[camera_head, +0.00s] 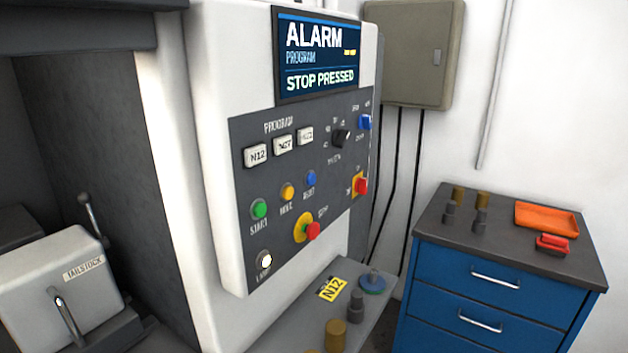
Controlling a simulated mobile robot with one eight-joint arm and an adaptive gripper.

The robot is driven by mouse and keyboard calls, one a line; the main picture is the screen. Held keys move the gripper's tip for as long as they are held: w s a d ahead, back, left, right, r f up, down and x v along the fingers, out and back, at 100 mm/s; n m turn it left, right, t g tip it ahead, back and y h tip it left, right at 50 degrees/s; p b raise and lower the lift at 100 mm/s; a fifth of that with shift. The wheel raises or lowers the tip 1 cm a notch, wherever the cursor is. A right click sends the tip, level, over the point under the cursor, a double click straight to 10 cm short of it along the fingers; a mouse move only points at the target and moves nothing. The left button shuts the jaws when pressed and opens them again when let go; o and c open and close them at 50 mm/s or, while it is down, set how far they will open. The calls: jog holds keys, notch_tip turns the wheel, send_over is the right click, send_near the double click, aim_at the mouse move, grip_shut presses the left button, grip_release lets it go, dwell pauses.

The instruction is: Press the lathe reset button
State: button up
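The lathe control panel (355,128) is a dark grey plate on a white housing in the middle of the head view. The blue reset button (311,178) sits at the right end of a row, with the yellow hold button (287,191) and the green start button (259,209) to its left. A red stop button (313,230) on a yellow ring is below it. The screen (318,55) above reads "ALARM", "PROGRAM" and "STOP PRESSED". My gripper is not in view.
A shelf (285,312) below the panel holds several small parts and a yellow N12 tag (332,289). A blue drawer cabinet (492,295) stands at right with an orange tray (546,219) on top. The tailstock (50,285) is at lower left.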

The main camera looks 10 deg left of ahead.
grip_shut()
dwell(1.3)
